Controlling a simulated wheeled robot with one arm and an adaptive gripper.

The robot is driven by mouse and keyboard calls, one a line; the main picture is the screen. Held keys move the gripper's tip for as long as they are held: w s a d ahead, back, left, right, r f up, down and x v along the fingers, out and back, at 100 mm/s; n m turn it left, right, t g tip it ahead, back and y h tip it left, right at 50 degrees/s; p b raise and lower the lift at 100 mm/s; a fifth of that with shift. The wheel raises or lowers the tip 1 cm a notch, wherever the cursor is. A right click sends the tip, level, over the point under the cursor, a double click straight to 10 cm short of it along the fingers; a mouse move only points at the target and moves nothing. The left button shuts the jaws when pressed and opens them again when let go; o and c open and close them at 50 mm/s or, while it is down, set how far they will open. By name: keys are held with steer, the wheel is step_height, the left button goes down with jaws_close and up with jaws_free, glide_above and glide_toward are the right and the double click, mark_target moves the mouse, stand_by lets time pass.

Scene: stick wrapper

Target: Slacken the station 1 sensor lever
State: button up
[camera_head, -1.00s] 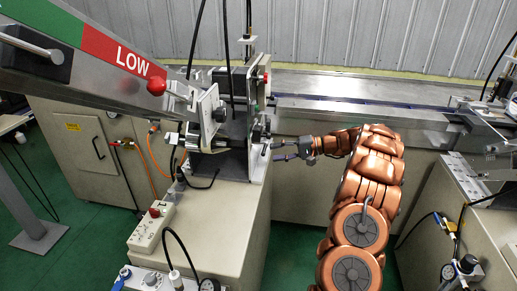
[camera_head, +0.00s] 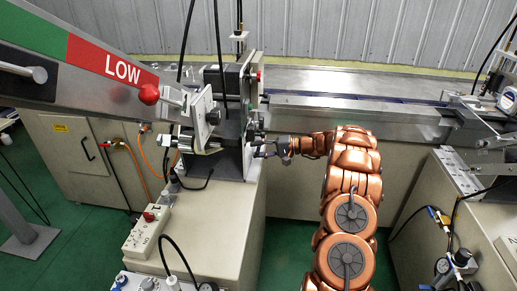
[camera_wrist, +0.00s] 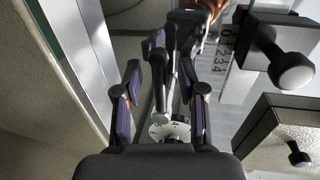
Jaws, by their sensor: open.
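My gripper (camera_head: 264,150) is at the right side of the wrapper station (camera_head: 230,150), close to its upright plate and small dark knobs (camera_head: 256,135). In the wrist view my gripper (camera_wrist: 162,100) is open, with dark jointed fingers spread left and right. A grey rod (camera_wrist: 161,88), possibly the sensor lever, shows between the fingers, near a pale round disc (camera_wrist: 170,129) with marks. I cannot tell whether any finger touches the rod. Another dark finger-like shape stands above it, perhaps a reflection. In the head view the lever is too small to make out.
Two black knobs (camera_wrist: 290,68) on blocks stand right of my fingers, and a numbered scale (camera_wrist: 229,45) lies beyond. A metal edge (camera_wrist: 85,50) runs along the left. A conveyor bed (camera_head: 345,110) lies behind my arm; a control box (camera_head: 147,229) sits front left.

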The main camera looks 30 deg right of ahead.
jaws_close()
stand_by(0.4)
stand_by(0.4)
